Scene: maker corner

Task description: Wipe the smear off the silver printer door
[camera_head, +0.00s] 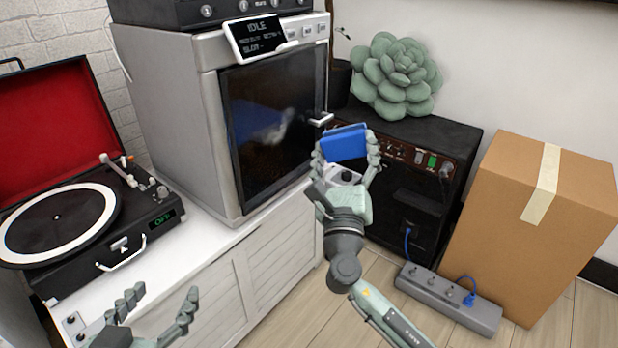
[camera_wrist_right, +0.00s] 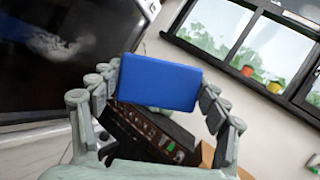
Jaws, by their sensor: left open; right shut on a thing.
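The silver printer (camera_head: 175,100) stands on a white cabinet, its dark glass door (camera_head: 245,165) closed. A whitish smear (camera_head: 277,130) shows on the door's glass; it also shows in the right wrist view (camera_wrist_right: 62,48). My right gripper (camera_head: 346,160) is shut on a blue block-shaped wiper (camera_head: 344,142), held to the right of the door near its handle (camera_head: 321,119), apart from the glass. The wiper fills the middle of the right wrist view (camera_wrist_right: 160,83) between the fingers. My left gripper (camera_head: 152,310) is open and empty, low in front of the cabinet.
A record player (camera_head: 75,225) with a raised red lid sits left of the printer. A black amplifier (camera_head: 440,145) with a succulent (camera_head: 396,78) on top stands to the right. A cardboard box (camera_head: 530,220) and a power strip (camera_head: 448,298) are on the floor at right.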

